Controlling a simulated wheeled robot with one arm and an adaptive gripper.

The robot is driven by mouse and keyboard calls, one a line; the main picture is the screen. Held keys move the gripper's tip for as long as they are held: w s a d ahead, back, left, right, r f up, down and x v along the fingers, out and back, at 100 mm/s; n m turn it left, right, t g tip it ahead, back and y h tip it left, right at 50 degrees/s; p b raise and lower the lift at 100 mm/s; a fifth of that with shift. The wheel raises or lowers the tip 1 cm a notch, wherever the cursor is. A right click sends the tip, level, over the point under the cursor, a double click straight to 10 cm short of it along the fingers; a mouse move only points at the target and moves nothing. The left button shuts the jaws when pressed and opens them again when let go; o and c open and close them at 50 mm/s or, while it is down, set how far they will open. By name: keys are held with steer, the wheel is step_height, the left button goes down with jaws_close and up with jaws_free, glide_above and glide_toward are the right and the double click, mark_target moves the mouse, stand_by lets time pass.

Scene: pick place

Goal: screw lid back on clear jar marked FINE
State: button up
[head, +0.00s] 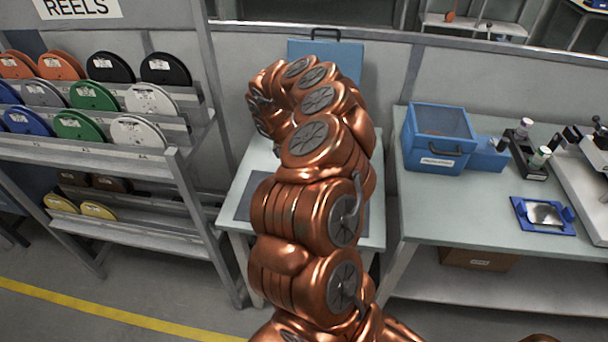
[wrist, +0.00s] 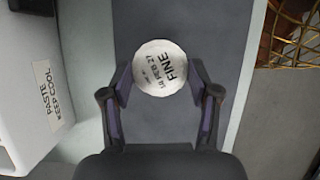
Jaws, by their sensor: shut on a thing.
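A round white lid (wrist: 158,62) marked FINE, with a date printed on it, faces up in the wrist view. My gripper (wrist: 160,84) has a dark finger on either side of it and is shut on it. Seen from straight above, nothing below the lid shows, so I cannot tell whether the clear jar is under it. A dark grey mat (wrist: 182,22) lies beneath. In the head view my copper arm covers the middle of the small table (head: 238,190) and hides my gripper, the lid and any jar.
A white box (wrist: 35,100) marked PASTE KEEP COOL stands left of my gripper. A gold wire-mesh item (wrist: 292,45) is at the upper right. In the head view, a reel rack (head: 100,155) stands left, and a bench (head: 450,215) with a blue bin (head: 438,138) stands right.

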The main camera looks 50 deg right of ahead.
steer(key=shift+m+y+b, duration=0.3)
steer(key=shift+m+b, duration=0.25)
steer(key=shift+m, duration=0.05)
steer(key=o, duration=0.8)
steer(key=shift+c, duration=1)
steer(key=shift+r, duration=1.2)
